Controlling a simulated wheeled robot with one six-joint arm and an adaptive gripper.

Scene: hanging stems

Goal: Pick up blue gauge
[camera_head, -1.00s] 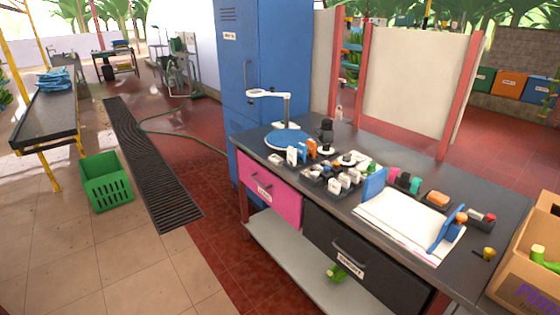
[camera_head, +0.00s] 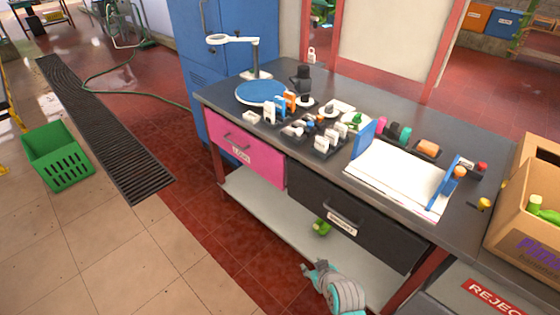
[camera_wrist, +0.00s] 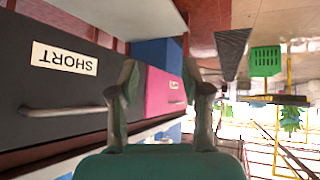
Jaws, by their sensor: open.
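Several small blue pieces are on the dark workbench (camera_head: 470,140) in the head view, and I cannot tell for certain which is the blue gauge. A small blue piece (camera_head: 281,104) stands among white and orange upright pieces, beside the round blue mat.
The bench has a pink drawer (camera_head: 232,146) and a black drawer (camera_head: 320,207) labelled SHORT, above a grey lower shelf (camera_head: 270,217). A magnifier lamp (camera_head: 257,60) and black-topped instrument (camera_head: 303,78) stand on top. A cardboard box (camera_head: 525,215) is at right.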

